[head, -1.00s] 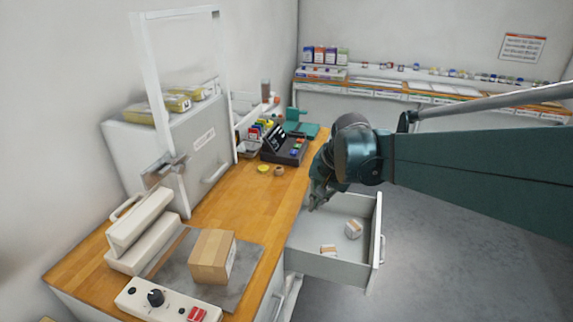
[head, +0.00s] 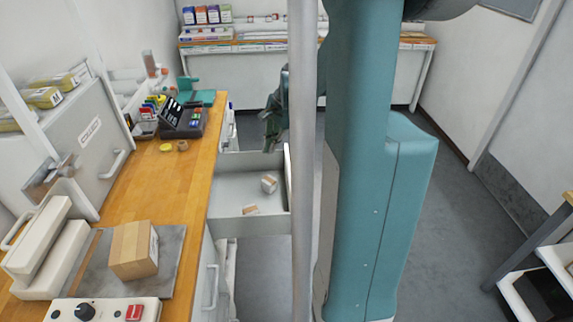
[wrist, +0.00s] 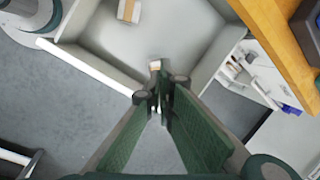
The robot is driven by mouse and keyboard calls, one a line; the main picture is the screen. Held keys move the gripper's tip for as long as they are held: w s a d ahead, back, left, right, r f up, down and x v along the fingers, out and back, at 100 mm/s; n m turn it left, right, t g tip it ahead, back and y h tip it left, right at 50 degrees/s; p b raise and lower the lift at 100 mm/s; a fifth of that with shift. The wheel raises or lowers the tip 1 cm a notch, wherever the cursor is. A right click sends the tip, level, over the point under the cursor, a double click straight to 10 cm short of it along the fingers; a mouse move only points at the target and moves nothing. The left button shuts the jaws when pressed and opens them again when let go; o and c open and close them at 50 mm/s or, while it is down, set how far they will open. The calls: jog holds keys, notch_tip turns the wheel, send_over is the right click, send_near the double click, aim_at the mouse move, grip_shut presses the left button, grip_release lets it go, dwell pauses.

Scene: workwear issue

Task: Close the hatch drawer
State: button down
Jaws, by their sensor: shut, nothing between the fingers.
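The open grey drawer (head: 232,222) sticks out from under the wooden counter in the head view, with two small cardboard boxes inside, one nearer its outer side (head: 269,183) and one near the front wall (head: 250,210). My gripper (head: 270,146) points down at the drawer's far wall in the head view; a pale pole hides part of the drawer's outer end. In the wrist view, my gripper (wrist: 160,110) is shut and empty over the drawer's wall and corner, and the drawer floor (wrist: 165,25) shows beyond. I cannot tell whether the fingers touch the drawer.
The wooden counter (head: 185,200) carries a cardboard box (head: 134,250) on a grey plate, a control panel (head: 95,310) and a dark device (head: 183,120). A grey cabinet (head: 90,150) with a handle stands on its left. Grey floor is free around the drawer.

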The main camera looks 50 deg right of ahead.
jog(key=s+d+f+m, duration=0.2)
jog(key=d+f, duration=0.1)
jog(key=d, duration=0.3)
jog(key=s+d+f+m+y+p, duration=0.1)
jog(key=s+d+f+m, duration=0.1)
jog(key=d, duration=0.5)
jog(key=s+d+f+m, duration=0.3)
jog(key=d+f, duration=0.3)
jog(key=shift+s+d+y+p, duration=0.4)
jog(key=shift+f, duration=0.1)
jog(key=w+a+f+b, duration=0.2)
jog(key=w+a+f, duration=0.3)
jog(key=f, duration=0.4)
jog(key=shift+w+a, duration=0.25)
jog(key=shift+w+a+f, duration=0.1)
jog(key=shift+w, duration=0.05)
